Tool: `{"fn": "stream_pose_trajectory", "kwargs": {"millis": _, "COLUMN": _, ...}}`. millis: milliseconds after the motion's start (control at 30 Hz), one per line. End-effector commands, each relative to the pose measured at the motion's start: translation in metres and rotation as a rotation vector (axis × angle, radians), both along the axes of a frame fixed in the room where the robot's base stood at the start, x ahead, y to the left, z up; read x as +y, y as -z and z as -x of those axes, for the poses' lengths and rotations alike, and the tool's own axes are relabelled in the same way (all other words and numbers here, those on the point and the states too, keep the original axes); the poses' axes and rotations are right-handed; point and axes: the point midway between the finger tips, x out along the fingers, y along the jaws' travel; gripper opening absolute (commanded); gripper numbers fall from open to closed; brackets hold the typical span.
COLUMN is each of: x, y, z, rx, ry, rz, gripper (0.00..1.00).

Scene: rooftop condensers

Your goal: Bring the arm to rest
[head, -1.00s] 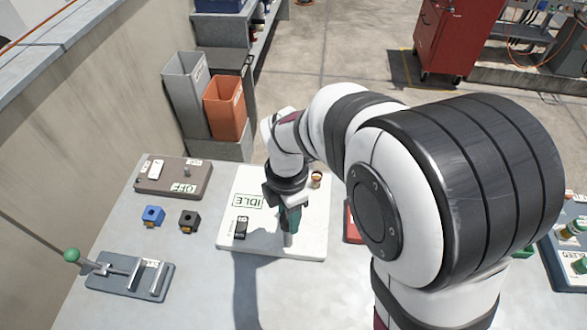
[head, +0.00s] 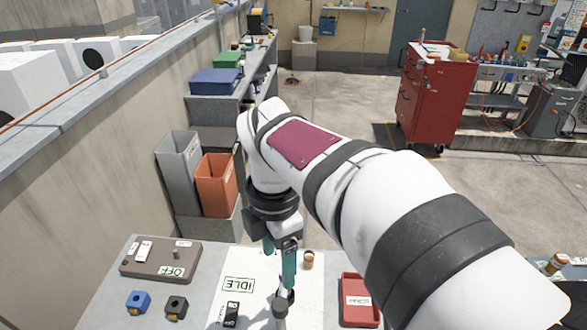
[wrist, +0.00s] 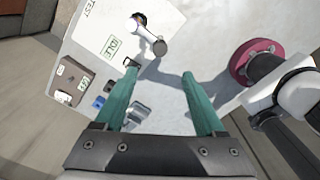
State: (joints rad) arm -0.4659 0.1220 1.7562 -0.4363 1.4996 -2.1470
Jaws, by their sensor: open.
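My gripper (head: 287,275) hangs from my arm above the white board marked IDLE (head: 238,262) on the bench. Its two teal fingers are apart in the wrist view (wrist: 160,72), with nothing held between them. A small black part (head: 230,313) sits on the board's left side.
A brown panel marked OFF (head: 150,262), a blue block (head: 138,301) and a black block (head: 176,306) lie left. Grey (head: 178,170) and orange (head: 216,185) bins stand behind.

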Motion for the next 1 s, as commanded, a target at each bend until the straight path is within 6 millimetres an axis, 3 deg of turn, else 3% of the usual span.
{"fn": "stream_pose_trajectory", "kwargs": {"millis": 167, "x": 0.000, "y": -0.018, "z": 0.000, "rx": -0.001, "ry": 0.000, "rz": -0.001, "gripper": 0.72}}
{"fn": "stream_pose_trajectory", "kwargs": {"millis": 433, "x": -0.001, "y": -0.019, "z": 0.000, "rx": 0.001, "ry": 0.005, "rz": 0.001, "gripper": 0.72}}
{"fn": "stream_pose_trajectory", "kwargs": {"millis": 500, "x": -0.008, "y": -0.018, "z": 0.006, "rx": 0.005, "ry": 0.092, "rz": -0.004, "gripper": 0.72}}
{"fn": "stream_pose_trajectory", "kwargs": {"millis": 567, "x": -0.025, "y": -0.017, "z": 0.017, "rx": 0.012, "ry": 0.294, "rz": -0.014, "gripper": 0.72}}
{"fn": "stream_pose_trajectory", "kwargs": {"millis": 700, "x": -0.077, "y": -0.003, "z": 0.072, "rx": 0.061, "ry": 1.127, "rz": -0.044, "gripper": 0.72}}
{"fn": "stream_pose_trajectory", "kwargs": {"millis": 800, "x": -0.102, "y": 0.016, "z": 0.115, "rx": 0.113, "ry": 1.739, "rz": -0.052, "gripper": 0.72}}
{"fn": "stream_pose_trajectory", "kwargs": {"millis": 900, "x": -0.114, "y": 0.035, "z": 0.149, "rx": 0.164, "ry": 2.221, "rz": -0.047, "gripper": 0.72}}
{"fn": "stream_pose_trajectory", "kwargs": {"millis": 1000, "x": -0.118, "y": 0.048, "z": 0.169, "rx": 0.201, "ry": 2.520, "rz": -0.036, "gripper": 0.72}}
